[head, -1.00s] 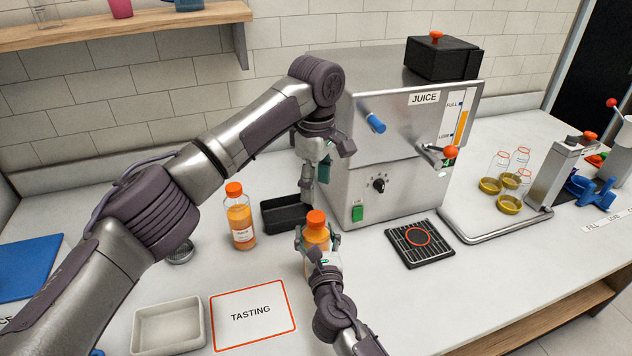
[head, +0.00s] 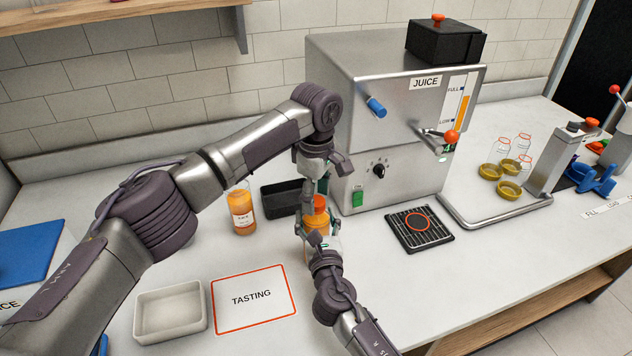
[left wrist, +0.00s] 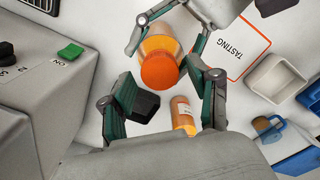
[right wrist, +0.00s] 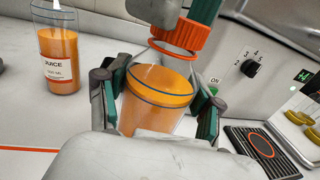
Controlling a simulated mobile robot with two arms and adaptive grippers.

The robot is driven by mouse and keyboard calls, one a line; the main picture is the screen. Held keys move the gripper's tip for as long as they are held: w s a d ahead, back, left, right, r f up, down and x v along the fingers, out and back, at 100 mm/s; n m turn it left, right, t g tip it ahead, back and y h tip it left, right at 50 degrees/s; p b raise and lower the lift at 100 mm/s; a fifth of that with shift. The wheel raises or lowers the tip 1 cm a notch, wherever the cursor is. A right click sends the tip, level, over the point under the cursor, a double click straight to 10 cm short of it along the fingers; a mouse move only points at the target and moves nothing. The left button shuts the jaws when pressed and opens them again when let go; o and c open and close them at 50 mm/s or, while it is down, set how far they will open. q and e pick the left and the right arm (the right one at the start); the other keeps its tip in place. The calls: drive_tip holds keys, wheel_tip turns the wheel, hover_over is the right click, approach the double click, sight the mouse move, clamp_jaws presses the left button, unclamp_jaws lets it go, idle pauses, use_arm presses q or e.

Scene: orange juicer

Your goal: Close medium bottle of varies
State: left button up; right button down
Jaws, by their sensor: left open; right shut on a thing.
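A clear bottle of orange juice (head: 316,241) stands upright in my right gripper (head: 318,246), which is shut around its body. The bottle also shows between the fingers in the right wrist view (right wrist: 157,95). Its orange screw cap (right wrist: 180,36) sits at the neck; I cannot tell whether it is fully tight. The cap fills the middle of the left wrist view (left wrist: 160,70). My left gripper (left wrist: 168,88) is open above the bottle, its fingers on either side of the cap and apart from it. In the head view my left gripper (head: 317,190) partly hides the cap.
A second juice bottle (head: 241,211) stands to the left, its top hidden by my left arm. A black tray (head: 280,200) lies behind. The steel juice machine (head: 345,110), drip grate (head: 419,228), TASTING card (head: 254,298) and white tray (head: 170,313) surround the workspace.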

use_arm(q)
drive_tip(key=shift+f, duration=0.3)
